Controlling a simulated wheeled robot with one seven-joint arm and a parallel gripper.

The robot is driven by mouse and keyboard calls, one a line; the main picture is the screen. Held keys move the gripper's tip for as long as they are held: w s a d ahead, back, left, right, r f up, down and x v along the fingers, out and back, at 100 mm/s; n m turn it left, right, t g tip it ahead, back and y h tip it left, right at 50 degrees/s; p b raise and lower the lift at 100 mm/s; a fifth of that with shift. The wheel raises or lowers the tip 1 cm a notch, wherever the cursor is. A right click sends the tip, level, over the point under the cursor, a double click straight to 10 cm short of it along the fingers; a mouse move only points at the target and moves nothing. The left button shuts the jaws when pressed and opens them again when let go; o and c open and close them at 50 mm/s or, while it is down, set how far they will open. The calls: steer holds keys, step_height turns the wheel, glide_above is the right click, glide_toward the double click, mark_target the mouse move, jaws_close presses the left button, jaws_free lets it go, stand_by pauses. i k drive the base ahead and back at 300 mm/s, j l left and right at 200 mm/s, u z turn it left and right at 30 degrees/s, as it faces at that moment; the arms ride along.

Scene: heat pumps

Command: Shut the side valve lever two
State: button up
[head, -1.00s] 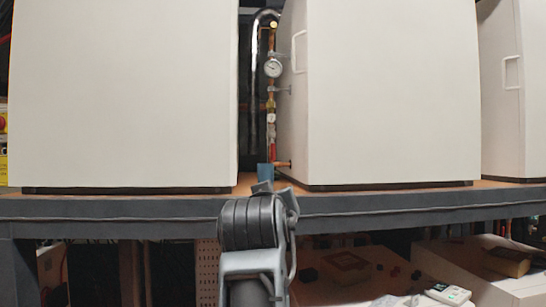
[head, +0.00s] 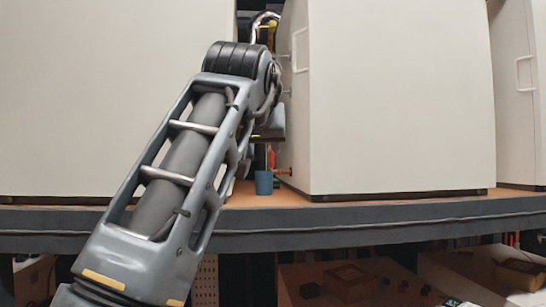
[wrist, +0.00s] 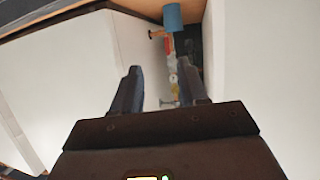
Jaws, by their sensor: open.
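A vertical pipe run with valve fittings stands in the narrow gap between two white cabinets. In the head view my arm hides most of it. A small red part (head: 271,158), perhaps a valve lever, shows low on the run above a blue cylinder (head: 264,183). The wrist view appears inverted and shows the red part (wrist: 168,46) near the blue cylinder (wrist: 173,15). I cannot tell which fitting is side valve lever two. My gripper (wrist: 160,76) is open and empty, its fingers pointing towards the pipe run from a distance.
White cabinets (head: 400,95) and (wrist: 258,90) flank the gap closely. The cabinet on the right in the head view has a white handle (head: 301,50). The bench edge (head: 400,228) runs below. Boxes lie under the bench.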

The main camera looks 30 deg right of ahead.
mark_target(272, 155)
steer(key=i+l, duration=0.75)
steer(key=i, duration=0.2)
